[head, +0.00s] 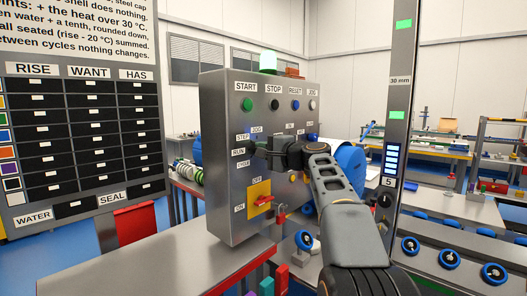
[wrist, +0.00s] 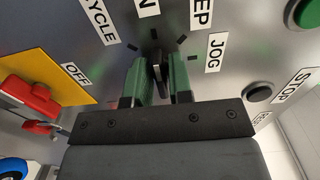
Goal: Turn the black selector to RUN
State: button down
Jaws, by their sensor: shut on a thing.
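The black selector (wrist: 158,72) is on the grey panel (head: 222,205). In the wrist view it stands between the two green fingers of my gripper (wrist: 159,84), which are shut on it. The selector's far end lies close to a tick below a cut-off label ending in N, which matches the RUN label (head: 238,152) in the head view. The CYCLE label (wrist: 99,21) is to the left; a cut-off STEP and JOG (wrist: 216,51) are to the right. In the head view my gripper (head: 258,147) covers the selector.
A red switch (head: 264,200) on a yellow plate sits below the selector, with a padlock (head: 280,211) beside it. START, STOP and other buttons line the panel's top. A grey post (head: 399,60) stands to the right; a bench (head: 180,250) is in front.

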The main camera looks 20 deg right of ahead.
jog(key=c, duration=1.1)
grip_release()
jog(key=b+v, duration=0.1)
jog(key=v, duration=1.3)
jog(key=shift+b, duration=0.3)
jog(key=shift+w, duration=0.1)
